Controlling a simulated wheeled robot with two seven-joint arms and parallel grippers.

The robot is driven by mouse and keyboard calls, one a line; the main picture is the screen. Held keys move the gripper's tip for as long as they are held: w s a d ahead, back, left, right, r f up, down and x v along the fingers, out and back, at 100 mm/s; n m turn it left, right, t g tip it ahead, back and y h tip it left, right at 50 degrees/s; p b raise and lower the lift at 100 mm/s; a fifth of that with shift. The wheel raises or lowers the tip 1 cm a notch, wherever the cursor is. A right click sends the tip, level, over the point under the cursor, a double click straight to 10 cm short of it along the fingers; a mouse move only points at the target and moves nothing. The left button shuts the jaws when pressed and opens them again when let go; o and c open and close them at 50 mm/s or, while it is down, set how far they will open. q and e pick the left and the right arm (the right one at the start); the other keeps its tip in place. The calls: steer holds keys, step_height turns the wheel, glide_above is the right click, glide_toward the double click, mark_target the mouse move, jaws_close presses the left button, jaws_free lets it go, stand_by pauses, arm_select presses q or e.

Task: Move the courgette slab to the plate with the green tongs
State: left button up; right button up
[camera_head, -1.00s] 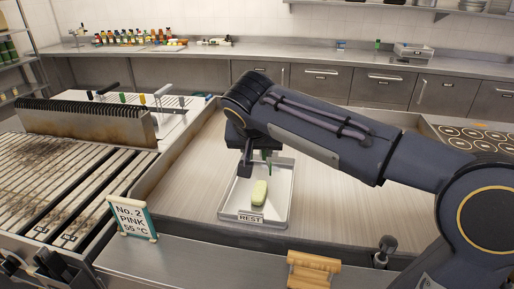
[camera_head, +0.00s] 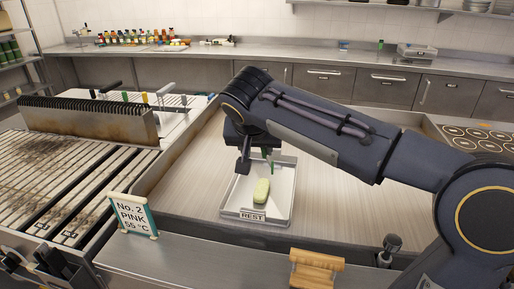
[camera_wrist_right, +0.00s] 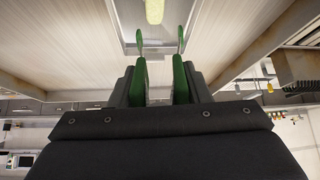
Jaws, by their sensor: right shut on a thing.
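The pale green courgette slab (camera_head: 261,190) lies on a light rectangular tray (camera_head: 283,205) labelled REST. It also shows at the top of the right wrist view (camera_wrist_right: 154,11). My right gripper (camera_head: 257,163) is shut on the green tongs (camera_head: 270,163), above the far part of the tray. In the right wrist view the tongs' two green arms (camera_wrist_right: 181,75) stand apart, with their tips toward the slab and not around it. My arm partly hides the tongs in the head view. My left gripper is not in view. I see no separate round plate.
A slatted grill (camera_head: 75,180) with a raised metal guard (camera_head: 90,122) is at the left. A sign (camera_head: 132,214) reading "No. 2 PINK 55 °C" stands on the front ledge, with a wooden block (camera_head: 315,268) to its right. The counter around the tray is clear.

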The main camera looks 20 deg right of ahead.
steer(key=shift+f, duration=0.1)
step_height(320, 180, down, 7)
steer(key=b, duration=0.6)
steer(key=shift+f+b, duration=0.15)
steer(key=shift+b, duration=0.15)
stand_by(0.5)
steer(key=shift+f+b, duration=0.5)
steer(key=shift+f, duration=0.05)
stand_by(0.5)
steer(key=shift+c, duration=0.4)
jaws_close()
step_height(320, 180, up, 9)
steer(key=p, duration=0.7)
stand_by(0.4)
steer(key=shift+r+p, duration=0.15)
steer(key=shift+p, duration=0.2)
